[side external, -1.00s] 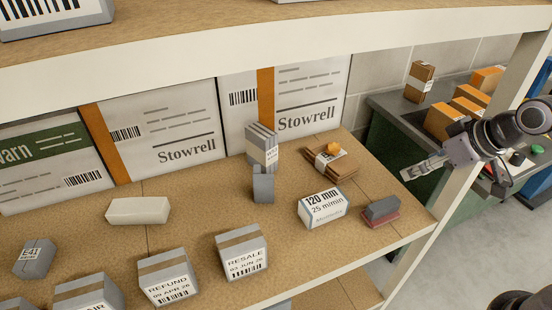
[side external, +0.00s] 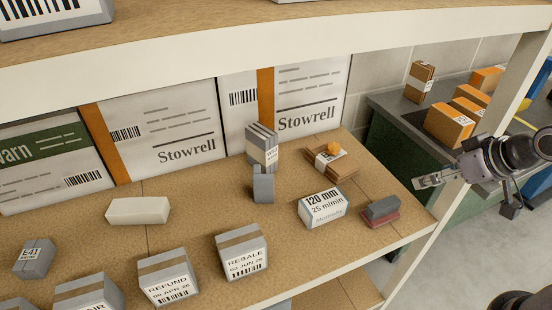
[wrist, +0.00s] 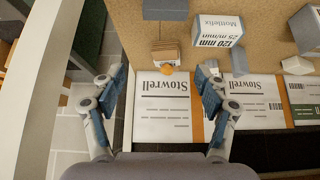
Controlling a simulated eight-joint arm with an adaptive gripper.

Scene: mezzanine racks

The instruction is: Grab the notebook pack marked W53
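The notebook pack (side external: 262,150) is a grey upright stack with a pale label band. It stands at the back of the shelf against the Stowrell cartons; its label appears to read W53, though the print is small. A dark grey notched block (side external: 263,188) stands right in front of it and hides its lower part. My gripper (side external: 425,182) is at the right end of the shelf, well apart from the pack. The wrist view also shows my gripper (wrist: 162,88), with its two blue-padded fingers wide apart and nothing between them. The right finger there partly covers the pack's area.
Brown notebooks (side external: 343,168) with an orange lump (side external: 333,147) on top lie right of the pack. A 120 mm box (side external: 322,207) and a grey-and-red block (side external: 381,211) sit nearer the front. The shelf post (side external: 455,205) stands beside my gripper. An upper shelf (side external: 300,50) overhangs.

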